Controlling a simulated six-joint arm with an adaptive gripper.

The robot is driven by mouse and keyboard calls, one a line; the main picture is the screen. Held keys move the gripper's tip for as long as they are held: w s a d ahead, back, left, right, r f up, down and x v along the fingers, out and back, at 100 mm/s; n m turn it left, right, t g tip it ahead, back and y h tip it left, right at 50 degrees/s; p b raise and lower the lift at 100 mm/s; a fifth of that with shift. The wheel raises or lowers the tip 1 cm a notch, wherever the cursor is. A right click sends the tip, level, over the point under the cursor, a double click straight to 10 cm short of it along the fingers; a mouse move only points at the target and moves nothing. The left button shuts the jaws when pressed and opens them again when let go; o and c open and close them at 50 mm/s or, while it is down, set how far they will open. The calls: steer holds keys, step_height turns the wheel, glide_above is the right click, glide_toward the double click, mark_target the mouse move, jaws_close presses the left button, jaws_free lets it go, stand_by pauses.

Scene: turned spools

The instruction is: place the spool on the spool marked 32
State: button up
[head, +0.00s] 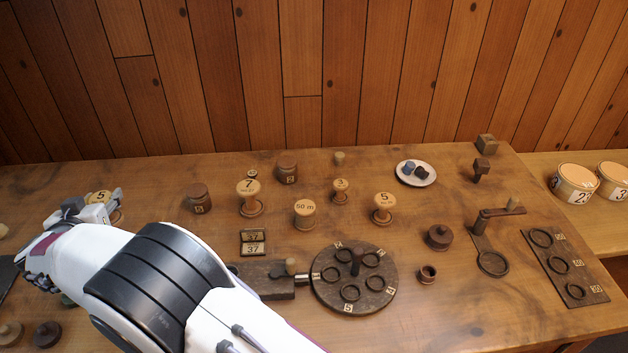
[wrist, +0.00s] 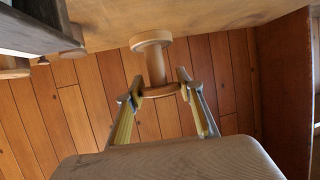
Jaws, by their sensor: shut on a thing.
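My gripper (head: 88,212) is at the far left of the table in the head view. It is shut on a pale wooden spool whose top disc (head: 101,196) reads 5. In the wrist view the fingertips (wrist: 158,88) close around one flange of the held spool (wrist: 155,64); its stem and other flange point away. Other pale spools stand upright near the table's middle: one marked 7 (head: 248,190), one marked 50 m (head: 305,211), one with a 3 (head: 340,188), and another marked 5 (head: 383,203). I cannot read a 32 on any; the smaller lettering is too small.
A dark round plate with rings and a post (head: 380,296) stands front centre. Dark jars (head: 198,199), number plates (head: 253,242), a white dish (head: 428,180), a crank holder (head: 478,240) and a ring board (head: 590,288) lie around. Two marked tubs (head: 575,182) stand right.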

steer(key=w+d+r+m+h, duration=0.2)
steer(key=w+d, duration=0.3)
steer(key=d, duration=0.5)
steer(key=w+d+r+m+h, duration=0.1)
steer(key=w+d+r+h, duration=0.15)
steer(key=w+d, duration=0.5)
steer(key=w+d+r+m+h, duration=0.1)
steer(key=w+d+r+m, duration=0.15)
steer(key=d, duration=0.95)
steer(key=s+d+m+g+h, duration=0.2)
steer(key=d+h, duration=0.3)
steer(key=d, duration=2.1)
steer(key=shift+f+m, duration=0.25)
steer(key=shift+m, duration=0.6)
steer(key=shift+f, duration=0.15)
steer(key=shift+f, duration=3)
steer(key=shift+f, duration=0.15)
